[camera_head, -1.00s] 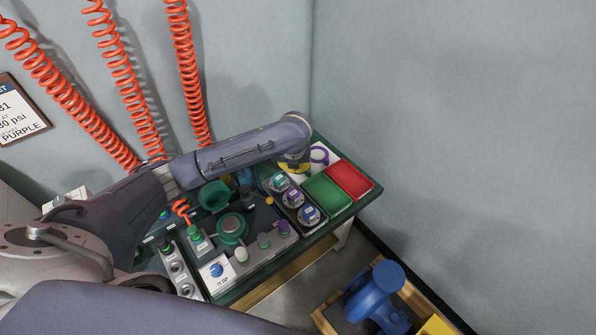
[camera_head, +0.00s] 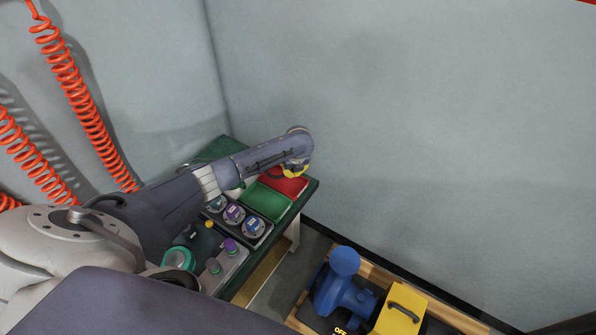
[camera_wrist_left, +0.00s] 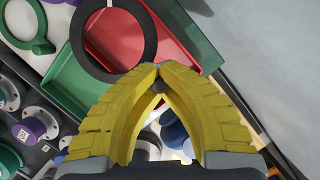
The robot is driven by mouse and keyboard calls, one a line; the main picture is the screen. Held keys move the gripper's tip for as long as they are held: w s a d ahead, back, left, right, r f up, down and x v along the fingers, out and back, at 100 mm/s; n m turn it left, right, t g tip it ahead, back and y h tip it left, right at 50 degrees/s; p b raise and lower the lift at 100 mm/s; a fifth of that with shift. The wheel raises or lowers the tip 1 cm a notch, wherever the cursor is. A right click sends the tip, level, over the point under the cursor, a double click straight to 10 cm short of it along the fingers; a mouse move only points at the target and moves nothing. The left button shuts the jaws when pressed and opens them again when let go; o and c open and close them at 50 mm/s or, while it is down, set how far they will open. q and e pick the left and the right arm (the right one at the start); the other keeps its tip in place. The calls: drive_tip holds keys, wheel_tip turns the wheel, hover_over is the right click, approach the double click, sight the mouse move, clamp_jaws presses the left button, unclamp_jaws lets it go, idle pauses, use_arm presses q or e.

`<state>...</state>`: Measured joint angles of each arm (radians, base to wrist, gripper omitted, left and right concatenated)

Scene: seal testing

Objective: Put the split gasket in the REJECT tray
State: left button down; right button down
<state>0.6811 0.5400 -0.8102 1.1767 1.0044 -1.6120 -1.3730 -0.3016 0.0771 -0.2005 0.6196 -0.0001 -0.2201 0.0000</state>
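A black ring gasket (camera_wrist_left: 147,48) is at the fingertips of my left gripper (camera_wrist_left: 155,72) in the left wrist view. The yellow fingers are closed to a point at its lower right edge and appear to pinch it. Behind the ring lies the red tray (camera_wrist_left: 182,38), with no readable label. My right gripper is not in view.
A green tray (camera_head: 264,201) adjoins the red one. A green ring (camera_wrist_left: 43,46) lies on a white surface in the wrist view. Several capped fittings (camera_head: 234,213) stand left of the trays. A blue pump-like thing (camera_head: 342,287) and a yellow box (camera_head: 399,309) are on the floor.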

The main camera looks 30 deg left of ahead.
sight(293, 184)
use_arm(q)
drive_tip(key=shift+w+f, duration=0.1)
drive_tip(key=shift+f, duration=2.85)
drive_tip(key=shift+f, duration=0.1)
drive_tip(key=c, duration=2.1)
unclamp_jaws()
drive_tip(key=o, duration=0.6)
drive_tip(key=shift+v, duration=6.05)
drive_tip(key=shift+d, duration=0.1)
